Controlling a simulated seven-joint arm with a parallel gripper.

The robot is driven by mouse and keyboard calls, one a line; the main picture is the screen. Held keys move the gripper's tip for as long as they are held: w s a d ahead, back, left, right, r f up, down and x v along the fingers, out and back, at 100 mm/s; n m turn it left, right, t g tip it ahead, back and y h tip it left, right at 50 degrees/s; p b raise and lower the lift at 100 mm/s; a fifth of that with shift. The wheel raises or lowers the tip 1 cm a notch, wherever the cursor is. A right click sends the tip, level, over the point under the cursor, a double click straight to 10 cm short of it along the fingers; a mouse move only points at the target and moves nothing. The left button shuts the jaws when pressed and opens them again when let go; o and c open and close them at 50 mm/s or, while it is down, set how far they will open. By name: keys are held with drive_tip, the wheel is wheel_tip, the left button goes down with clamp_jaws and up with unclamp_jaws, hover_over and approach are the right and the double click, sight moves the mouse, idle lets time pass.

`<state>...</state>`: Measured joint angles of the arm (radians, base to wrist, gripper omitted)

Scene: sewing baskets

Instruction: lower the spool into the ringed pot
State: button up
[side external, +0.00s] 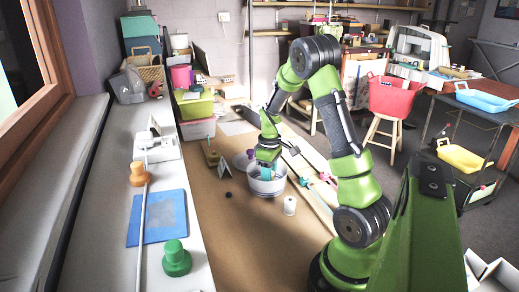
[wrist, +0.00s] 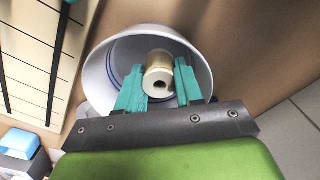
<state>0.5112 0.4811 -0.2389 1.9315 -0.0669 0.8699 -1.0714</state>
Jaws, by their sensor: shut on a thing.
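My gripper (side external: 266,165) points down at the mouth of a white pot (side external: 267,187) on the brown worktop. In the wrist view, its teal fingers (wrist: 160,84) are shut on a spool (wrist: 158,66) with tan-gold thread and a pale end with a dark hole. The spool lies between the fingertips, over the inside of the pot (wrist: 100,75), which has blue rings on its wall. The pot's near side is hidden behind my gripper. I cannot tell whether the spool touches the pot's bottom. The spool is hidden in the side view.
A white spool-like cylinder (side external: 290,205) stands just right of the pot. A small dark ball (side external: 228,195) and a white folded card (side external: 223,175) lie to its left. Pale strips (side external: 312,192) run along the right. The worktop in front is clear.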

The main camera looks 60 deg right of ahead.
drive_tip(key=shift+f, duration=1.1)
idle(0.3)
drive_tip(key=o, duration=1.1)
drive_tip(key=shift+r, duration=0.1)
wheel_tip(320, 180, up, 16)
drive_tip(key=s+a+r+m+t, duration=0.1)
drive_tip(key=s+a+r+t, duration=0.1)
drive_tip(key=a, duration=0.7)
drive_tip(key=s+a+r+m+t+y, duration=0.1)
drive_tip(key=s+a+r+t, duration=0.1)
drive_tip(key=a, duration=0.8)
drive_tip(key=s+a+r+m+t+y, duration=0.1)
drive_tip(key=s+a+r+m+t, duration=0.1)
drive_tip(key=a, duration=0.8)
drive_tip(key=shift+s+r+t, duration=0.25)
drive_tip(key=shift+t, duration=0.35)
